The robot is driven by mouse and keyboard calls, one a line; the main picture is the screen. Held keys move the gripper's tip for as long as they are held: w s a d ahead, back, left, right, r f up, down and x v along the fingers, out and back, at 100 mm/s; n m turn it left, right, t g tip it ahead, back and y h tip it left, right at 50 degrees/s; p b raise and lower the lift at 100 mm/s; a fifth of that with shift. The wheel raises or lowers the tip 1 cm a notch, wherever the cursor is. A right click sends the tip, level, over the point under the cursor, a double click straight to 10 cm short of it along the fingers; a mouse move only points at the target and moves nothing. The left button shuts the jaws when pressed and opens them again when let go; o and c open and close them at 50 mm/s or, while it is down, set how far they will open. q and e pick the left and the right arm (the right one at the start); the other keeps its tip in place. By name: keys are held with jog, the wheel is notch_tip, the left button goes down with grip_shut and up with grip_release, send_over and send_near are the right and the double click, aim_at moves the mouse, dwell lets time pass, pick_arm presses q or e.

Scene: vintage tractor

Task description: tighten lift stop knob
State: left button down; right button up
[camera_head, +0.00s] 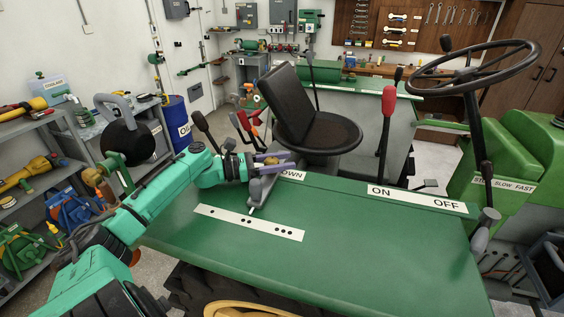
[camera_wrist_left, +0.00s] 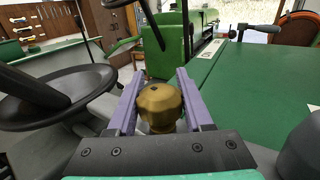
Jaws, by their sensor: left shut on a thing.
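The lift stop knob is a rounded brass knob (camera_wrist_left: 160,104) in the left wrist view, standing between the two purple fingers of my left gripper (camera_wrist_left: 158,88), which are shut on it from both sides. In the head view my left gripper (camera_head: 274,161) is at the far left part of the green fender, beside a grey lever base (camera_head: 262,190). The knob is mostly hidden there by the fingers. The knob's lower end and its thread are hidden. My right gripper is not in view.
A white plate with black holes (camera_head: 248,222) lies on the green fender (camera_head: 350,240). A black seat (camera_head: 318,130), a red-handled lever (camera_head: 386,125) and the steering wheel (camera_head: 474,62) stand behind. A grey lever (camera_head: 484,232) is at the fender's right end.

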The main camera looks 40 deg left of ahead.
pick_arm(q)
jog(key=shift+f+m+g+h+b, duration=0.15)
jog(key=shift+m+g+h+b, duration=0.65)
jog(key=shift+h+b, duration=0.25)
jog(key=shift+s+d+m+g+h+b, duration=0.15)
jog(key=shift+s+m+g+h+b, duration=0.15)
jog(key=shift+m+g, duration=0.3)
jog(key=shift+c, duration=1.5)
grip_release()
jog(key=p+v, duration=0.1)
jog(key=v, duration=0.6)
jog(key=shift+s+a, duration=0.1)
jog(key=shift+a, duration=0.15)
jog(key=shift+d, duration=0.1)
